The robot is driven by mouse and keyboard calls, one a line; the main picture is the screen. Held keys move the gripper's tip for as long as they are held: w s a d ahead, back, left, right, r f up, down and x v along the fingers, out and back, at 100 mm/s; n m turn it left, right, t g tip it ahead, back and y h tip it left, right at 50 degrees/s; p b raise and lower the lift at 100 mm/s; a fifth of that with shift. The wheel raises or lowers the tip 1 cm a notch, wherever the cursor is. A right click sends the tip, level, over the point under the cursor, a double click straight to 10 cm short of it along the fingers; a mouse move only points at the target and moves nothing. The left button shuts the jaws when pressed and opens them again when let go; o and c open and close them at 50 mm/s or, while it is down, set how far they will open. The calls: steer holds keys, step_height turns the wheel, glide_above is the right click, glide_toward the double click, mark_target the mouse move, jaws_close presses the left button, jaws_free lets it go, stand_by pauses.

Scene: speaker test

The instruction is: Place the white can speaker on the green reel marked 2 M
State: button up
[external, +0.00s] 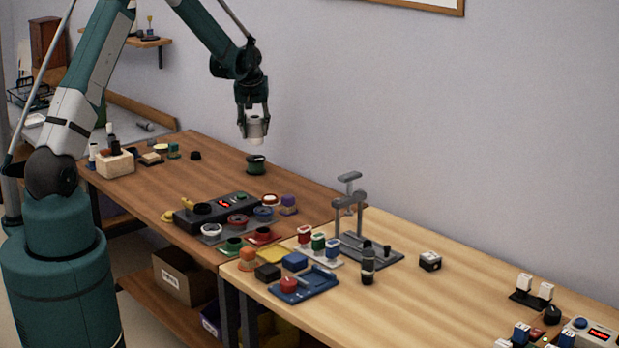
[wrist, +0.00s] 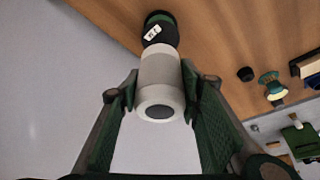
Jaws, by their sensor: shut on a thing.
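The white can speaker (external: 256,129) is held in my gripper (external: 254,118), high above the brown table. In the wrist view the speaker (wrist: 160,82) sits between the two green fingers of my gripper (wrist: 159,92), its dark round end facing the camera. The green reel (external: 256,164) stands on the brown table near the wall, below the speaker and apart from it. In the wrist view the reel (wrist: 159,30) shows just beyond the speaker, with a white label on its side. The label's marking is too small to read for certain.
A small black piece (external: 195,156) lies left of the green reel. A grey stand (external: 350,215) rises on the lighter table. The wood around the green reel is clear.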

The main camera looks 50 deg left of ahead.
mark_target(255, 142)
steer(key=shift+f, duration=0.75)
steer(key=shift+f, duration=1.85)
steer(key=shift+f+b, duration=0.2)
steer(key=shift+b, duration=0.15)
steer(key=o, duration=1)
steer(key=shift+o, duration=0.2)
steer(key=shift+r, duration=0.15)
steer(key=shift+p+v, duration=0.55)
steer(key=shift+v, duration=5.5)
